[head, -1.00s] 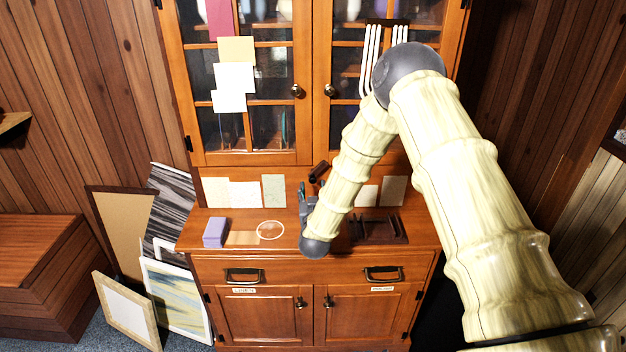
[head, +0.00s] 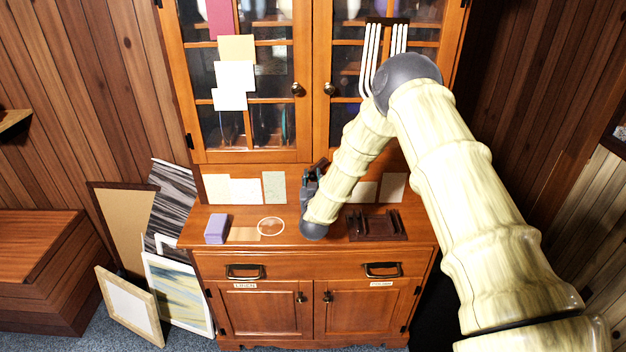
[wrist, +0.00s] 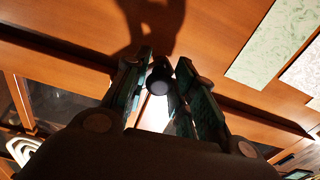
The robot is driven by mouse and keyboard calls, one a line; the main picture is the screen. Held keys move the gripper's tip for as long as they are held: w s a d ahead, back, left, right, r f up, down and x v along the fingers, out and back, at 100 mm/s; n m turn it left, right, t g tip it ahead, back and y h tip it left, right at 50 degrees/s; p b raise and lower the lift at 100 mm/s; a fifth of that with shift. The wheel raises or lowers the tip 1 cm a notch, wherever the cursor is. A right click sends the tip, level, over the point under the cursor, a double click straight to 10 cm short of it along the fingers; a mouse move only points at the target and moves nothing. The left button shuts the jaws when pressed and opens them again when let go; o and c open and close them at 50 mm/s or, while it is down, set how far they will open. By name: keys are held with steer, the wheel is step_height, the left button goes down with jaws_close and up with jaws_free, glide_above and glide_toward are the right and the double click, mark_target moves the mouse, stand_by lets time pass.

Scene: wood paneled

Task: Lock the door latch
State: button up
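The latch is a dark, round-ended handle (wrist: 159,78) in front of the orange wood panel in the wrist view. My gripper (wrist: 158,88) has its two fingers spread on either side of it, with the handle near the fingertips. I cannot tell whether either finger touches it. In the head view my gripper (head: 311,180) is at the cabinet's back panel, between the glass doors and the counter. There the gripper and arm hide most of the latch, and its locked or unlocked position cannot be read.
Paper sheets (head: 244,190) hang on the panel. Glass doors (head: 250,120) rise above. Picture frames (head: 178,295) lean at the left.

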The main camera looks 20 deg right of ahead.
jaws_close()
steer(key=n+b, duration=0.2)
steer(key=n, duration=0.1)
steer(key=shift+f+n+b, duration=0.1)
steer(key=shift+n+b, duration=0.2)
steer(key=shift+b, duration=0.1)
steer(key=shift+d+n+b, duration=0.1)
steer(key=shift+n+b, duration=1.4)
steer(key=shift+n, duration=0.7)
steer(key=o, duration=0.8)
jaws_free()
